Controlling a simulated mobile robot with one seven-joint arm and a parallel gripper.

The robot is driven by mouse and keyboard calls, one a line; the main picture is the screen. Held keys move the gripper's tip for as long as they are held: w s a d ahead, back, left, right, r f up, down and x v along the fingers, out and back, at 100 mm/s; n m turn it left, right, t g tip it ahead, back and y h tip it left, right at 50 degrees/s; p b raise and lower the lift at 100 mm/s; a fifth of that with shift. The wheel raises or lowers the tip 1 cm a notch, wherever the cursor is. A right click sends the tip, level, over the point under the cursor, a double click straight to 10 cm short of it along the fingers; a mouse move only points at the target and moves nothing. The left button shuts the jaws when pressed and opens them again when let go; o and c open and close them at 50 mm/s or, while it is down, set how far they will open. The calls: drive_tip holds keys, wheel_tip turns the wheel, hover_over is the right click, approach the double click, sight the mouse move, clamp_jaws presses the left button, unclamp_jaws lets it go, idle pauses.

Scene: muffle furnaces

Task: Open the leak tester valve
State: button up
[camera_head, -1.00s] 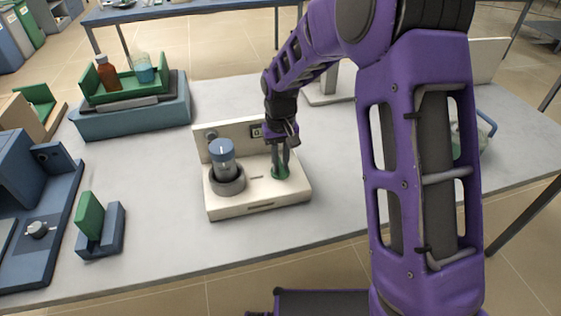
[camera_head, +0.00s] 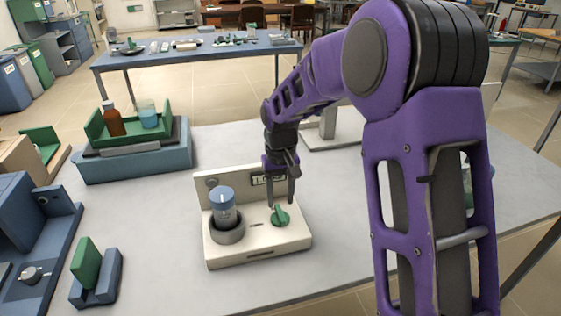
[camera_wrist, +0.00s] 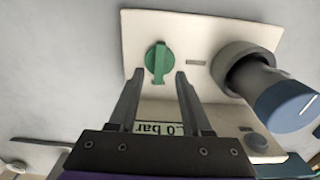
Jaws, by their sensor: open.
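The leak tester (camera_head: 262,252) is a cream-coloured unit on the grey table, with a low back panel. Its green valve knob (camera_head: 281,216) is at the right of its top; in the wrist view the green knob (camera_wrist: 158,63) shows a raised handle bar. A clear jar with a blue lid (camera_head: 223,203) stands in a dark round holder at the left. A display (camera_wrist: 160,128) reads about "0 bar", partly hidden by my fingers. My gripper (camera_head: 281,203) is open above and behind the knob, its fingers (camera_wrist: 157,76) apart and holding nothing.
A blue tray (camera_head: 135,167) with a green rack, a brown bottle and a beaker stands at the back left. A blue device (camera_head: 40,235) and a green-and-blue stand (camera_head: 96,278) are at the left. The table in front of the tester is clear.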

sight(281, 213)
wheel_tip(281, 213, up, 13)
drive_tip(key=p, duration=0.1)
drive_tip(key=shift+f, duration=0.15)
idle(0.4)
